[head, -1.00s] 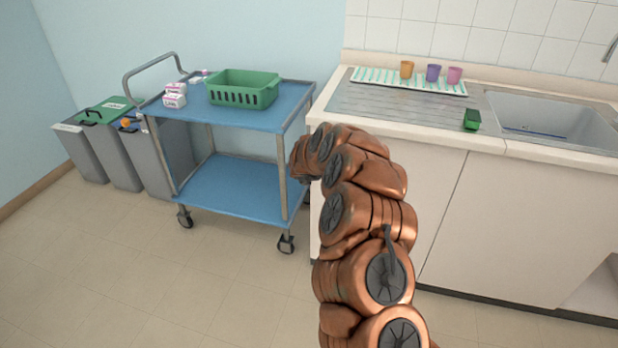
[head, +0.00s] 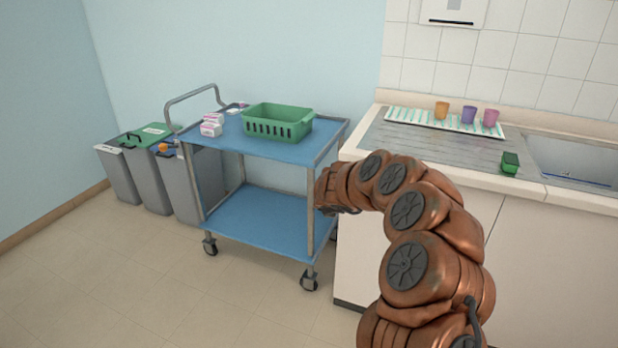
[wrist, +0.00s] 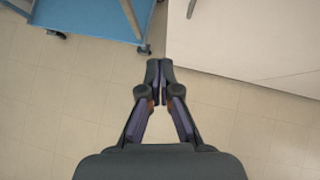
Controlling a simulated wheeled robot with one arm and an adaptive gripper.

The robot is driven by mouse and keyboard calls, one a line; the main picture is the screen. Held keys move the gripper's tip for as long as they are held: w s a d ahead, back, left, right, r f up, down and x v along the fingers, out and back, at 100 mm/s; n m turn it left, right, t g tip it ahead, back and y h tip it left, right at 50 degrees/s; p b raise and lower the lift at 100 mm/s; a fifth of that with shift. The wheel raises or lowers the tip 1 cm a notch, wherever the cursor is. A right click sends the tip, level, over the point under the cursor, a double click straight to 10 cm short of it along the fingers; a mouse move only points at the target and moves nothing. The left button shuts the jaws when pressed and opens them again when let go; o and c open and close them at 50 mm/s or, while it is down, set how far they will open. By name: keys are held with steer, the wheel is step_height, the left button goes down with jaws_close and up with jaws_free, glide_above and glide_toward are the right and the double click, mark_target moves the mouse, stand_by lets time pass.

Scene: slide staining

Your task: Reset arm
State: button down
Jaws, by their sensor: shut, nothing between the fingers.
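My gripper (wrist: 159,78) shows in the wrist view, pointing down over the tiled floor. Its fingers are shut with nothing between them. The tips are close in the picture to the corner of the blue trolley and the edge of the white counter cabinet. In the head view my copper-coloured arm bends up and over to the left, in front of the cabinet. Its far end is beside the trolley's right side, and the fingers cannot be made out there.
The blue trolley (head: 262,215) carries a green basket (head: 277,122) and small white-pink boxes (head: 211,128). Grey bins (head: 152,178) stand left. The counter (head: 367,148) holds a striped mat (head: 401,114) with several cups, a green object (head: 510,163) and a sink (head: 575,162). The floor at front left is clear.

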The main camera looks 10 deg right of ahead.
steer(key=s+a+r+n+t+y+p, duration=0.1)
steer(key=a+r+n+t+y, duration=0.15)
steer(key=a+r+n, duration=0.55)
steer(key=s+a+r+n+t+y+p, duration=0.1)
steer(key=a+r+n+y, duration=0.4)
steer(key=r, duration=0.6)
steer(key=s+a+r+n+g+y+p, duration=0.1)
steer(key=s+a+r+n+y, duration=0.1)
steer(key=s+a+r+n, duration=0.3)
steer(key=s+a+r+n+g+y+p, duration=0.1)
steer(key=s+a+r+n+g, duration=0.15)
steer(key=s+a+n, duration=0.35)
steer(key=s+d+f+n+g+h+p, duration=0.15)
steer(key=s+n, duration=0.35)
steer(key=s, duration=0.6)
steer(key=s+f+n+g+p, duration=0.1)
steer(key=s+n+g, duration=0.3)
steer(key=s, duration=0.6)
steer(key=s+d+f+n+g+h+p, duration=0.1)
steer(key=s+d+f+n+g+h, duration=0.1)
steer(key=s+d, duration=0.6)
steer(key=s+d+f+n+g+h+p, duration=0.1)
steer(key=s+d+n+h, duration=0.3)
steer(key=s+d, duration=0.4)
steer(key=s+f+n+g, duration=0.1)
steer(key=s, duration=0.6)
steer(key=shift+s+d+f+g+p, duration=0.15)
steer(key=shift+d+f+g+p, duration=0.15)
steer(key=shift+g+p, duration=0.1)
